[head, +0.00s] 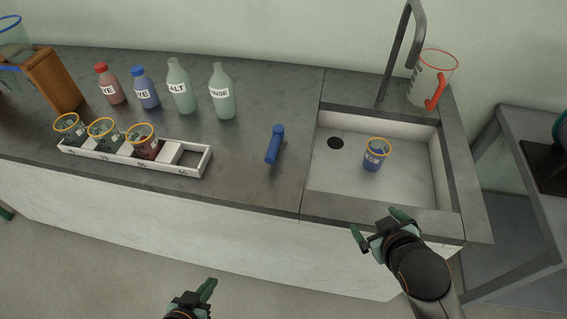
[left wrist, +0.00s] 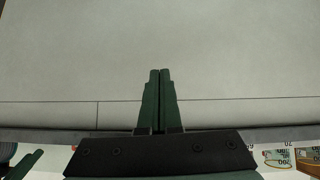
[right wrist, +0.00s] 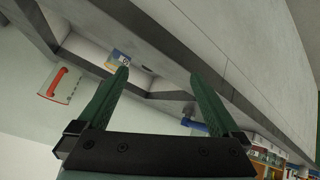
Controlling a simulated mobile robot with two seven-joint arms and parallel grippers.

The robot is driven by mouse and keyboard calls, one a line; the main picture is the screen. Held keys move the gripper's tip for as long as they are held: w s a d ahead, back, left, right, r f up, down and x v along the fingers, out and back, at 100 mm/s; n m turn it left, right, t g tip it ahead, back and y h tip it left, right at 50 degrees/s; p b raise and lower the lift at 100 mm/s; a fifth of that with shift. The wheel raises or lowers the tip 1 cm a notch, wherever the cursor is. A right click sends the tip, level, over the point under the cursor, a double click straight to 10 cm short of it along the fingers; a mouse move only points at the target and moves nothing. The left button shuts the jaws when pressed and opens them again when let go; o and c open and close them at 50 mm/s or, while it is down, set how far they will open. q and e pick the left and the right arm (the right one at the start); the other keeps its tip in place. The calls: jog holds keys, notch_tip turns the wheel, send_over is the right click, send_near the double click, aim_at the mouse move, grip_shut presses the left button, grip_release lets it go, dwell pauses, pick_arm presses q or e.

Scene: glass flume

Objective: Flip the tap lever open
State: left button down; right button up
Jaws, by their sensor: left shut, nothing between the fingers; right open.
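A blue tap lever (head: 275,145) stands on the grey counter just left of the sink, leaning slightly. A blue part that looks like the lever also shows in the right wrist view (right wrist: 194,125), partly behind a finger. The grey gooseneck tap (head: 415,25) rises behind the sink. My right gripper (head: 379,225) is open and empty at the front edge of the sink, right of the lever and nearer the front; its spread fingers show in the right wrist view (right wrist: 158,76). My left gripper (head: 208,289) is shut and empty, low in front of the counter; its fingers meet in the left wrist view (left wrist: 159,75).
A jug with a red handle (head: 428,85) stands behind the sink. Several bottles and a white rack (head: 115,158) with three beakers are left of the lever. The counter around the lever is clear.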

jog(key=s+f+m+g, duration=0.1)
jog(key=s+f+g, duration=0.2)
jog(key=s, duration=0.3)
jog(key=a+f+t+y+b, duration=0.1)
jog(key=f+b, duration=0.3)
jog(key=f, duration=0.6)
jog(key=s+a+f+m+t+y+b, duration=0.1)
jog(key=a+f+b, duration=0.3)
jog(key=f, duration=0.7)
jog(key=shift+s+t+y+b, duration=0.2)
jog(key=shift+t+y+b, duration=0.3)
jog(key=shift+y+b, duration=0.15)
